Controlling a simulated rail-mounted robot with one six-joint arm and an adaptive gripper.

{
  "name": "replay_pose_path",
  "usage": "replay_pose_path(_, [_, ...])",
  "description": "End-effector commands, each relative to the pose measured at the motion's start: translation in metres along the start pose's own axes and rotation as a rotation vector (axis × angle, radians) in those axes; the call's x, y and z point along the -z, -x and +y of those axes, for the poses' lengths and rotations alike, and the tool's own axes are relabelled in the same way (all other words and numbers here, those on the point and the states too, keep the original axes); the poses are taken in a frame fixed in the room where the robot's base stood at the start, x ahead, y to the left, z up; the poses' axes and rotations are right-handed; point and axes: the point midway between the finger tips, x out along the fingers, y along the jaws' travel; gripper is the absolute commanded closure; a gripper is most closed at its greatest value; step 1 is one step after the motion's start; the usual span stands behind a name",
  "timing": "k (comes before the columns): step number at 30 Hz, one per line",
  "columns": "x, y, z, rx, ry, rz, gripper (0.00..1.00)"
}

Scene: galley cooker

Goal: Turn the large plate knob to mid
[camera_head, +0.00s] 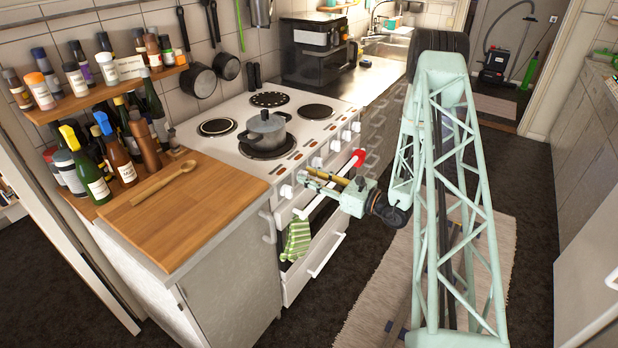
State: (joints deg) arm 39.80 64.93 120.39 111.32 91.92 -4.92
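The white cooker (240,112) has several round hotplates on top and a row of white knobs along its front edge. A grey lidded pot (265,130) stands on the front plate, which looks large. The leftmost knob (287,191) is clear of my gripper. My gripper (308,177) points left at the cooker front, with its fingertips at or very near a knob in the left part of the row. I cannot tell whether it touches that knob or how its fingers are set. Other knobs (335,146) show farther right. Knob markings are too small to read.
A wooden worktop (185,205) with a wooden spoon (163,183) and bottles adjoins the cooker at left.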

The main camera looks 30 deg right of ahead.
Motion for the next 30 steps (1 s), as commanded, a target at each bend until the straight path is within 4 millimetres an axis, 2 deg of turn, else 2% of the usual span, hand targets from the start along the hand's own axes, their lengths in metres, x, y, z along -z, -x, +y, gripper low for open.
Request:
replay_pose_path(10, [-0.0003,-0.0017,0.0,0.0,0.0,0.0,0.74])
replay_pose_path(18, [-0.0003,-0.0017,0.0,0.0,0.001,0.0,0.98])
replay_pose_path(30, [-0.0011,-0.0018,-0.0005,0.0,-0.034,0.0,0.99])
